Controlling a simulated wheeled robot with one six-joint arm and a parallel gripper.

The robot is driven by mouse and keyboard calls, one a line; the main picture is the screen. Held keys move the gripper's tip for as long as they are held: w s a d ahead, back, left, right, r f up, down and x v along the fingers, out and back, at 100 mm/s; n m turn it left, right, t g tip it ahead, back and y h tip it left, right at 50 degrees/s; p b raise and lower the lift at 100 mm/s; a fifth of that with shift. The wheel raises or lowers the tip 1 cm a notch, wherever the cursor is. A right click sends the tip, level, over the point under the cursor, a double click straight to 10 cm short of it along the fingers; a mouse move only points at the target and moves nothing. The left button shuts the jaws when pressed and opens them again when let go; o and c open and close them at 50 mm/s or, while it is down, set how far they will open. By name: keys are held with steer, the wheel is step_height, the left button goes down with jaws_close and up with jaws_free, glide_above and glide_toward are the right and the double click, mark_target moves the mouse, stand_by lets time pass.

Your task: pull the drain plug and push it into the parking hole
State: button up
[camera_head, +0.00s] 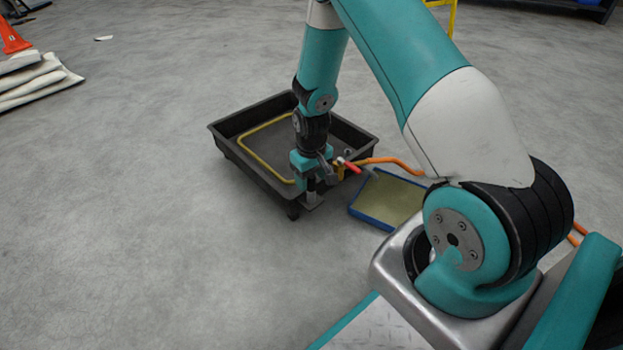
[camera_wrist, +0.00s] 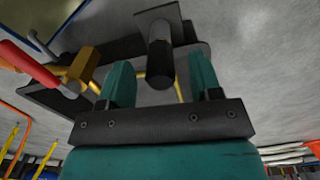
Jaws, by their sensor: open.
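The drain plug, a dark cylinder (camera_wrist: 160,62) with a grey section, stands out from a dark flat plate (camera_wrist: 160,14) in the wrist view. My gripper (camera_wrist: 161,72) is open, with its two teal fingers on either side of the plug and gaps showing between. I cannot make out the parking hole in either view.
Beside my gripper are a red-handled valve (camera_head: 347,164) and an orange hose (camera_head: 393,162). The valve's red handle (camera_wrist: 28,65) also shows in the wrist view. A shallow blue-rimmed tray (camera_head: 369,218) lies on the right.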

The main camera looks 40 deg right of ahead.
step_height(320, 180, up, 15)
steer(key=p, duration=0.8)
steer(key=s+a+r+n+y+p, duration=0.1)
steer(key=a+r+p, duration=0.1)
steer(key=a+r, duration=0.75)
steer(key=s+a+r+n+y+p, duration=0.15)
steer(key=s+a+r, duration=0.25)
steer(key=s+r, duration=0.4)
steer(key=s+a+r+n+y+p, duration=0.1)
steer(key=s+a+r+n+p, duration=0.2)
steer(key=s+a+r, duration=0.45)
steer(key=s+a+r+n+y+p, duration=0.1)
steer(key=s+a+r+n+p, duration=0.15)
steer(key=s+r, duration=0.55)
step_height(320, 180, up, 40)
steer(key=w+d+p, duration=0.1)
steer(key=w+p, duration=0.1)
steer(key=p, duration=3.5)
steer(key=shift+w+f+m, duration=0.2)
steer(key=shift+w+m, duration=0.05)
steer(key=shift+m, duration=0.15)
